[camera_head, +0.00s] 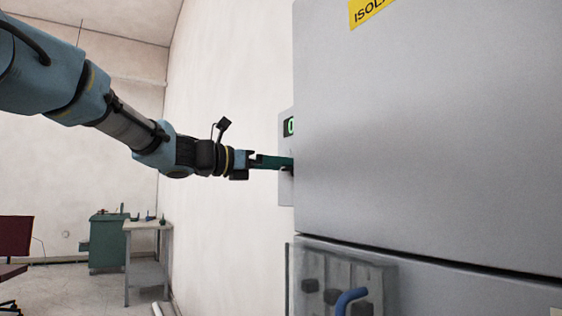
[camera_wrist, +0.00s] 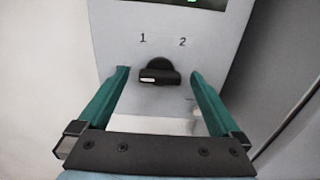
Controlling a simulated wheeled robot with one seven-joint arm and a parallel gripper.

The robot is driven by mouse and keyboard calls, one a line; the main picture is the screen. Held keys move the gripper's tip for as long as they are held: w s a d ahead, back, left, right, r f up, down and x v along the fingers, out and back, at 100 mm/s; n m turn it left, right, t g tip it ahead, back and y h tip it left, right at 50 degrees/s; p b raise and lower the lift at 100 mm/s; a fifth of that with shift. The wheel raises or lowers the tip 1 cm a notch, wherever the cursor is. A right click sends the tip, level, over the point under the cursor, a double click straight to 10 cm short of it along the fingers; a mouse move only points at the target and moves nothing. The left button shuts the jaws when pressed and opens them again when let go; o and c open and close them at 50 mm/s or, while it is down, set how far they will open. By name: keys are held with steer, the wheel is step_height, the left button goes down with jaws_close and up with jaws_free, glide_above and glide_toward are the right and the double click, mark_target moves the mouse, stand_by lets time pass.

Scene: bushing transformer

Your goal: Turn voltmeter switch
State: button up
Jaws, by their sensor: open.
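The voltmeter switch (camera_wrist: 159,74) is a black rotary knob on a light grey panel (camera_wrist: 115,48), below the printed marks 1 and 2. A pale mark shows on the left part of its handle, which lies roughly level in the wrist view. My gripper (camera_wrist: 158,74) is open, with one green finger on each side of the knob and visible gaps to it. In the head view my gripper (camera_head: 290,163) reaches the panel (camera_head: 285,185) at the edge of the big cabinet. The knob is hidden there.
A large grey cabinet (camera_head: 430,130) stands right beside the panel and fills the right side. A display with green digits (camera_head: 291,126) is above the switch. A white wall (camera_head: 225,75) is behind. A table (camera_head: 147,226) and green cabinet (camera_head: 108,243) stand far back left.

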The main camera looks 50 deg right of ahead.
steer(key=shift+s+d, duration=0.15)
steer(key=shift+d, duration=0.15)
steer(key=shift+c, duration=0.4)
steer(key=c, duration=1.3)
steer(key=shift+f, duration=0.1)
